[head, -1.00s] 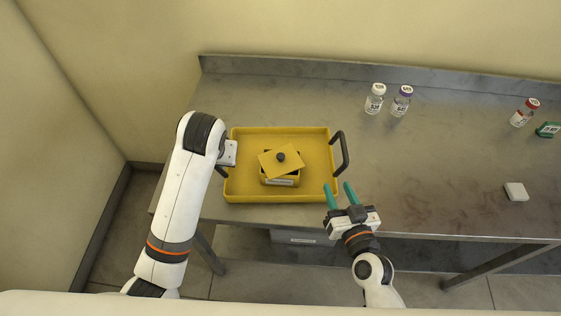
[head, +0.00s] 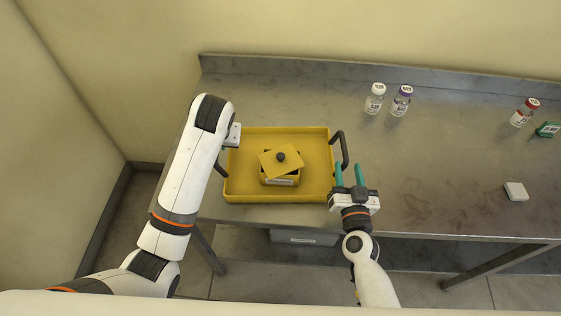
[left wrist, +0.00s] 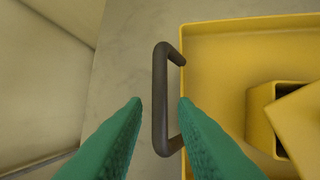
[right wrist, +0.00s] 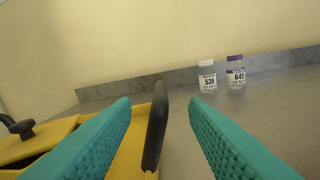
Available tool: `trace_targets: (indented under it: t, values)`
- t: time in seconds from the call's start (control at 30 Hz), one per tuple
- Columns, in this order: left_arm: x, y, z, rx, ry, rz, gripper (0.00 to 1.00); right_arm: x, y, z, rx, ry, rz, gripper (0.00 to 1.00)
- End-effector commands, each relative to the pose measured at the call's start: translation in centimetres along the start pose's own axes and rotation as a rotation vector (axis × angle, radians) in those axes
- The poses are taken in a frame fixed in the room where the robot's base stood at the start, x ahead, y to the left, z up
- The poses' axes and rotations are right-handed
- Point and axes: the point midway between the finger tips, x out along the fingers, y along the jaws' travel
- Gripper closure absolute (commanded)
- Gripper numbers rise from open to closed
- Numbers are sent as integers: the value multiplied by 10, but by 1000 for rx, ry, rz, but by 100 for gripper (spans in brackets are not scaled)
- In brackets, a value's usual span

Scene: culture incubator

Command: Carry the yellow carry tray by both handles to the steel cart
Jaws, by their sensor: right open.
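The yellow carry tray (head: 250,192) lies flat on the steel table, with a dark handle at each end. It holds a small yellow box (head: 282,180) with a tilted lid and black knob. My left gripper (left wrist: 160,102) is open; its green fingertips are either side of the left handle (left wrist: 160,100) in the left wrist view. In the right wrist view this handle (right wrist: 156,125) stands between the fingers, nearer the left one.
Two vials, white-capped (head: 375,99) and purple-capped (head: 401,101), stand behind the tray to the right. A red-capped vial (head: 524,113), a green item (head: 547,130) and a white block (head: 516,191) are further right. The table's middle right is clear. No cart is identifiable.

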Motion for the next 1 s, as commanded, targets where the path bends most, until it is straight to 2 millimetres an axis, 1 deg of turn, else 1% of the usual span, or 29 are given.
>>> trace_targets:
  t: [0.03, 0.2, 0.3, 0.4, 0.57, 0.83, 0.9, 0.97, 1.0]
  values:
    - [11, 1, -1, 0, 4, 3, 75, 12, 0, 1, 0, -3, 0, 59]
    - [42, 1, -1, 1, 4, 3, 75, 42, 0, 1, 1, -2, 0, 59]
    - [55, 0, 0, 1, 2, 1, 75, 56, 0, 1, 0, -2, 1, 59]
    - [64, 0, 0, 0, 1, 1, 75, 65, 0, 1, 1, -1, 0, 59]
    - [71, 0, 0, 0, 0, 0, 75, 72, 0, 0, 0, 0, 0, 59]
    - [72, 0, 0, 0, -1, 0, 75, 72, 0, 0, 0, 0, 0, 59]
    - [72, 0, 0, 0, 0, 0, 86, 72, 0, 0, 0, 0, 0, 71]
    - [72, 0, 0, 0, 0, 1, 96, 72, 0, 0, 0, 0, 0, 81]
    - [72, 0, 0, 0, 0, 1, 100, 72, 0, 0, 0, 0, 0, 87]
